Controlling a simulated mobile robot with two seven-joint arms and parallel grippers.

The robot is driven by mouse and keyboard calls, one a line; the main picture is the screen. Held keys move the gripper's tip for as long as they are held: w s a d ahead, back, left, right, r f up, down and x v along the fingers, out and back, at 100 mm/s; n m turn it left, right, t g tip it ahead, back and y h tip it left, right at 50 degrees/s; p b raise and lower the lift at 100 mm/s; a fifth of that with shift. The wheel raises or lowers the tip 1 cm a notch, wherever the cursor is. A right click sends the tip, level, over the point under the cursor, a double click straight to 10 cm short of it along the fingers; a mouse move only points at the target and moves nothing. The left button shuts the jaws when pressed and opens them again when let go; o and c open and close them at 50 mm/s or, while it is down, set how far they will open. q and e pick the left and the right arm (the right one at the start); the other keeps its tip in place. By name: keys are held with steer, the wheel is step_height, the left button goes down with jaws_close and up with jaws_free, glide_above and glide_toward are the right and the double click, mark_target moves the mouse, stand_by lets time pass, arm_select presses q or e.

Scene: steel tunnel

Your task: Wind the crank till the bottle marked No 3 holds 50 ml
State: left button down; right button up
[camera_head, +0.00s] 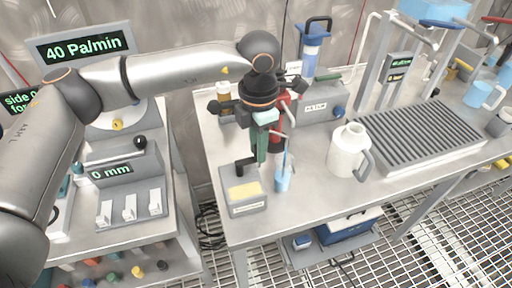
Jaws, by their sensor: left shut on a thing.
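My left gripper (262,148) points down over the middle table, beside a red pump-like body (280,118). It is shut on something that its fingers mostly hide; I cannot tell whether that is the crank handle. A slim light blue vessel (283,178) stands upright on the table just right of the fingers, below a thin grey spout. I cannot read a No 3 mark or a liquid level on it. My right gripper is not in view.
A white jug (348,152) stands to the right, near a ribbed grey drain board (425,138). On the left bench, displays read "40 Pa/min" (85,47) and "0 mm" (111,172). The table's front middle is clear.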

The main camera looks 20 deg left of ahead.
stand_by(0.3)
arm_select(q)
steer(key=c, duration=1.1)
jaws_free()
steer(key=o, duration=0.3)
steer(key=shift+o, duration=0.4)
steer(key=shift+r, duration=0.15)
step_height(320, 180, up, 12)
steer(key=shift+r, duration=0.15)
